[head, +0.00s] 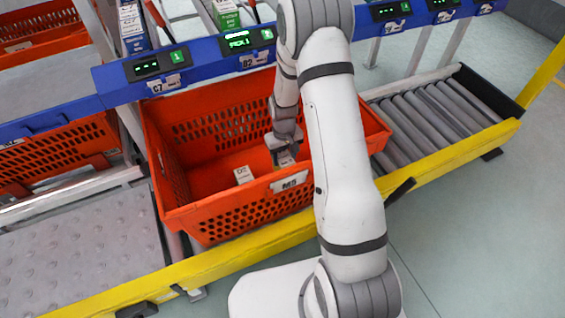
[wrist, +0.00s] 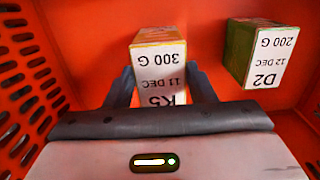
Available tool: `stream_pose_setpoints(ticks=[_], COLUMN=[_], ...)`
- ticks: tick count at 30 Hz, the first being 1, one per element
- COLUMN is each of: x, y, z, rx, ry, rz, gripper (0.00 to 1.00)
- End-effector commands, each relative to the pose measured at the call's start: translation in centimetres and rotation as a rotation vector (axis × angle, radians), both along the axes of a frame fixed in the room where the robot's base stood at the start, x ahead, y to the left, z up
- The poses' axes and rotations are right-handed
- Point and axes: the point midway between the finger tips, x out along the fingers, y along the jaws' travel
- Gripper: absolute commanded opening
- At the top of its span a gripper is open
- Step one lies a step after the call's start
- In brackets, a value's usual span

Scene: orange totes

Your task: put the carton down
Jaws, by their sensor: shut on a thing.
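A carton with a white face marked "300 G", "11 DEC" and "K5" (wrist: 160,75) is between the two fingers of my gripper (wrist: 160,88) in the wrist view. The fingers are shut on its sides. In the head view my gripper (head: 283,148) is down inside the orange tote (head: 235,221), and a small part of the held carton (head: 286,160) shows below it. I cannot tell whether the carton touches the tote floor. My gripper hides its lower end in the wrist view.
Another carton, marked "D2" (wrist: 264,55), lies in the tote beside the held one, with a gap between; it also shows in the head view (head: 243,174). The tote stands on a roller conveyor (head: 430,115) with a yellow rail (head: 455,148). A blue shelf beam (head: 205,53) runs behind.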

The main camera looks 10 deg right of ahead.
Motion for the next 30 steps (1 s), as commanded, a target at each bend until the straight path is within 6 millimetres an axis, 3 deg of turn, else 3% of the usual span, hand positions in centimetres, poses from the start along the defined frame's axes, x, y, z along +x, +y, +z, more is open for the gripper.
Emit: stream_pose_setpoints(ticks=[4, 19, 20, 27, 30], x=[-0.1, 0.0, 0.0, 0.0, 0.0], y=[0.0, 0.1, 0.1, 0.1, 0.1], z=[-2.4, -3.2, -3.2, -3.1, -3.1], rx=[0.0, 0.0, 0.0, 0.0, 0.0], ry=[0.002, 0.0, 0.001, 0.001, 0.001], rz=[0.001, 0.001, 0.001, 0.001, 0.002], gripper=[0.2, 0.2, 0.51, 0.71, 0.71])
